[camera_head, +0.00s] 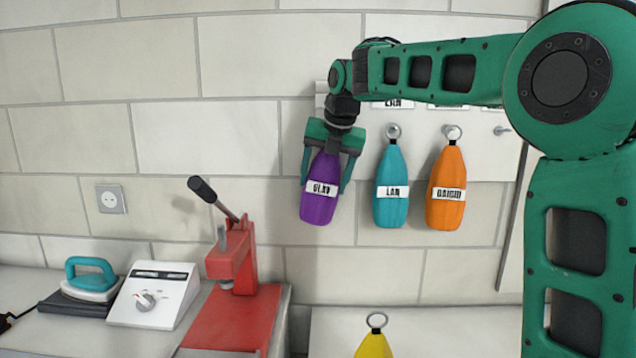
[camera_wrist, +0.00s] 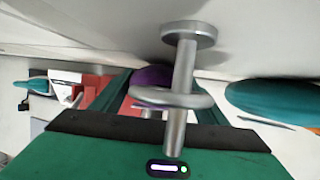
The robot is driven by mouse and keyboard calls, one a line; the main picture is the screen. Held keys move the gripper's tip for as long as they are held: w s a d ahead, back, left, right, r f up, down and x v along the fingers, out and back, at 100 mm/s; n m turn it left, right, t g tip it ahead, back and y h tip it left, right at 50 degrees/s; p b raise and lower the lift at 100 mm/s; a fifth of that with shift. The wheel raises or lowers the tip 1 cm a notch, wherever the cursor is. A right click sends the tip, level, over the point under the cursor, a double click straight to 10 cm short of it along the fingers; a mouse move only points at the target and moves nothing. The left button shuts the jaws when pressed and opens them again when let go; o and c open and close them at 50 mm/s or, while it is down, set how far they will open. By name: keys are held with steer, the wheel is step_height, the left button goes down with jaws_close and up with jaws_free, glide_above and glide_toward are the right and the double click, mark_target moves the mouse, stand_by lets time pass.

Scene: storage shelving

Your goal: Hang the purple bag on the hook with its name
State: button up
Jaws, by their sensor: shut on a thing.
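The purple bag (camera_head: 320,192) hangs in front of the wall at the left end of the hook board (camera_head: 480,150). Its white label seems to read "OLAV". My gripper (camera_head: 331,168) points down and is shut on the bag's upper part. In the wrist view, the purple bag (camera_wrist: 152,76) shows behind a metal hook peg (camera_wrist: 181,75). A metal ring (camera_wrist: 145,97) crosses this peg and appears to be around it, though the overlap is hard to judge. In the head view, my gripper and wrist hide this hook and its name plate.
A teal bag (camera_head: 390,190) labelled "LAN" and an orange bag (camera_head: 445,190) hang close to the right. A bare hook (camera_head: 502,130) is further right. A yellow bag (camera_head: 374,346) is below. A red press (camera_head: 232,262), white device (camera_head: 153,293) and teal iron (camera_head: 91,277) stand left.

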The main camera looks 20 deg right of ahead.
steer(key=shift+f, duration=0.1)
steer(key=o, duration=1.9)
steer(key=shift+o, duration=0.2)
steer(key=v, duration=1)
steer(key=shift+r, duration=0.25)
steer(key=shift+s+r, duration=0.1)
steer(key=shift+s, duration=0.1)
